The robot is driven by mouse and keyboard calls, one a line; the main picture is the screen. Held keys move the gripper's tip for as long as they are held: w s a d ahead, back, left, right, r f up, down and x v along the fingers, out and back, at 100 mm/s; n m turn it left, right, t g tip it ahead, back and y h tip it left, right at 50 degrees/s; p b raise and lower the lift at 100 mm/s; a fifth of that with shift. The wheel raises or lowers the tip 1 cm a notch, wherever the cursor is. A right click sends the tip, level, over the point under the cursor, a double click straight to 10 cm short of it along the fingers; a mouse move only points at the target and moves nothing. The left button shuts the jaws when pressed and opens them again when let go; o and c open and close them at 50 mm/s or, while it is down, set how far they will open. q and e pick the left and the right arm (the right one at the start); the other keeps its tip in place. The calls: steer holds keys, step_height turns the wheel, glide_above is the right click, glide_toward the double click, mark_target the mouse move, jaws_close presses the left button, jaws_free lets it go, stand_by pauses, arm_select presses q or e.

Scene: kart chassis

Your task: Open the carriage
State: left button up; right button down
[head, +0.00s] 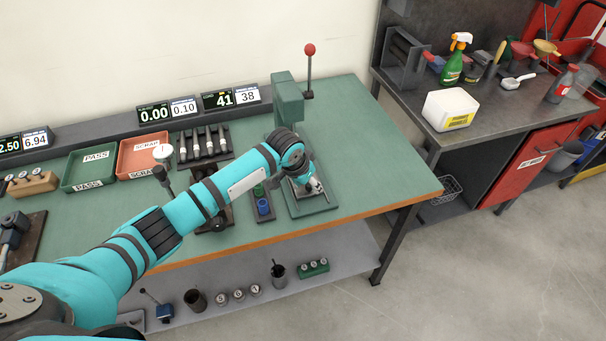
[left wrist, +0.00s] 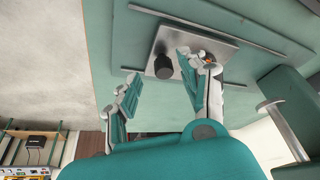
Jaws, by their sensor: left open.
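The green press-like fixture (head: 287,98) stands at the right end of the bench, with a red-knobbed lever (head: 309,50) at its side. In the left wrist view, a silver metal plate (left wrist: 222,50), which looks like the carriage, lies on the green base with a dark knob (left wrist: 163,66) on it. My left gripper (head: 313,187) is over the front of the fixture's base and hides much of it. In the left wrist view, my left gripper (left wrist: 160,72) is open, its fingers on either side of the knob. I cannot tell whether they touch it.
Blue and green gauges (head: 263,205) sit left of the fixture base. Green PASS (head: 90,168) and orange SCRAP (head: 140,150) trays stand farther left. Digital displays (head: 155,113) line the back. The bench right of the fixture is clear. A second bench (head: 500,115) stands at right.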

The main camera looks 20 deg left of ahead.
arm_select(q)
steer(key=v, duration=1)
steer(key=shift+s+r, duration=0.15)
steer(key=shift+r, duration=0.2)
